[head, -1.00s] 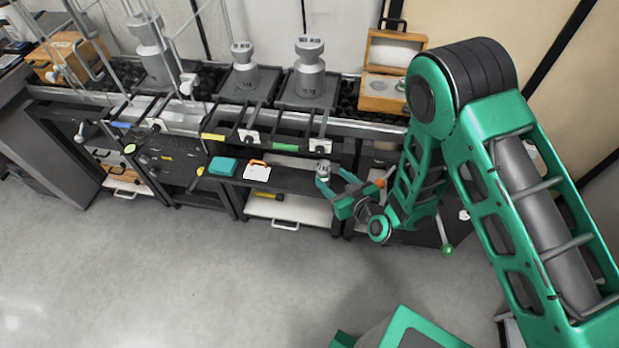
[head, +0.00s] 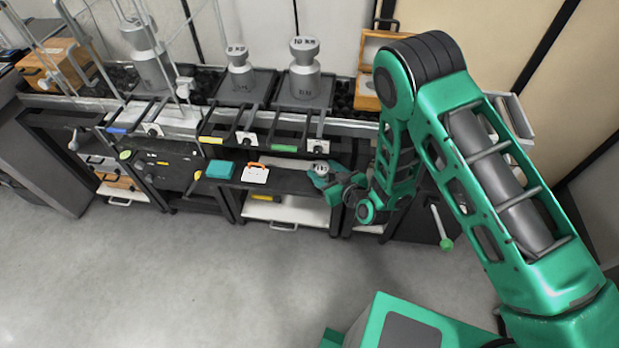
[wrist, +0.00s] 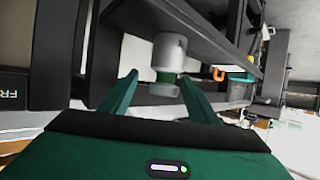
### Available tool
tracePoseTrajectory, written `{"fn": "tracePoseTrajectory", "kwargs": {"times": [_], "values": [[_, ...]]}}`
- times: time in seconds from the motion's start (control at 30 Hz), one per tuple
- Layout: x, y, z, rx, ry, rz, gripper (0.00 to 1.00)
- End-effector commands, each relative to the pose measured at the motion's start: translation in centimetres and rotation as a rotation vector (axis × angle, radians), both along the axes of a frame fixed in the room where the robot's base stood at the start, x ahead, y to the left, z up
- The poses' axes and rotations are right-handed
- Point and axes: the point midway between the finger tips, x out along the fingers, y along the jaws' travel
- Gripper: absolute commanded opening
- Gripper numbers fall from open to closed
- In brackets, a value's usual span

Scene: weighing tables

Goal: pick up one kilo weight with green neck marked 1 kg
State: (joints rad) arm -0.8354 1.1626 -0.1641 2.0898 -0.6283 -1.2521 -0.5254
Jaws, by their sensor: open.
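The small grey weight with a green neck (wrist: 166,77) is in the middle of the wrist view, its body above the neck in that picture. In the head view the small weight (head: 320,169) stands at the right part of the dark lower shelf; its marking is too small to read for certain. My gripper (wrist: 158,78) is open, with one green finger on each side of the weight's neck area. I cannot tell whether either finger touches it. In the head view my gripper (head: 326,180) is right at the weight and partly covers it.
A teal box (head: 220,169) and a white item with an orange handle (head: 255,174) lie left on the same shelf. Large grey weights (head: 303,75) stand on the upper bench. A wooden case (head: 368,94) is at the back right. The floor in front is clear.

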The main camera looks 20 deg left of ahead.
Motion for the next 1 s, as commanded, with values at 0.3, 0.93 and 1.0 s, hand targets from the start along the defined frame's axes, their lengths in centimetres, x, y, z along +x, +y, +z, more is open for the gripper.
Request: {"fn": "tracePoseTrajectory", "kwargs": {"times": [0.3,0.93,1.0], "values": [[0.11,0.41,-0.14,0.0,-0.001,0.0,0.55],[0.38,0.21,0.15,0.004,-0.004,-0.004,0.0],[0.37,0.23,0.46,0.004,-0.004,-0.004,0.0]]}}
